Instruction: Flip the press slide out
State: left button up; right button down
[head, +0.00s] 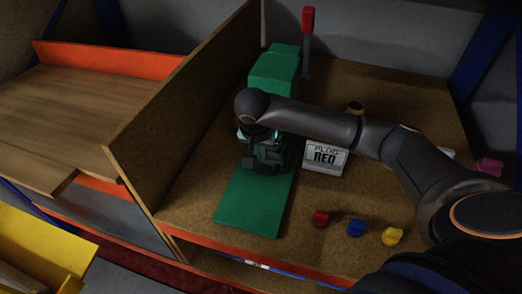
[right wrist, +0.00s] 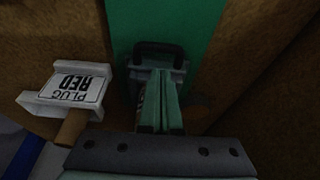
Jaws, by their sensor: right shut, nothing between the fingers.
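The green press stands on the brown board, its body (head: 275,75) at the back and its flat green base (head: 250,208) reaching toward the front edge. A lever with a red grip (head: 308,20) stands upright beside its back end. My right gripper (head: 264,158) is over the middle of the press, pointing down, shut and empty. In the right wrist view its closed fingers (right wrist: 163,85) lie just short of a dark loop handle (right wrist: 158,48) over the green base. Contact with the handle cannot be told. My arm hides the press's middle and the slide. My left gripper is not in view.
A white card reading PLUG RED (head: 325,157) stands right of the press. Red (head: 321,218), blue (head: 356,228) and yellow (head: 392,236) pieces lie near the front edge. A tall brown partition (head: 185,110) stands close on the left. Bare board lies between the press and the pieces.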

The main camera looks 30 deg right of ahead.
aim_at(263, 162)
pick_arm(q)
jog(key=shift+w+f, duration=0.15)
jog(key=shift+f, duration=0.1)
pick_arm(e)
jog(key=x, duration=0.6)
jog(key=shift+f, duration=0.15)
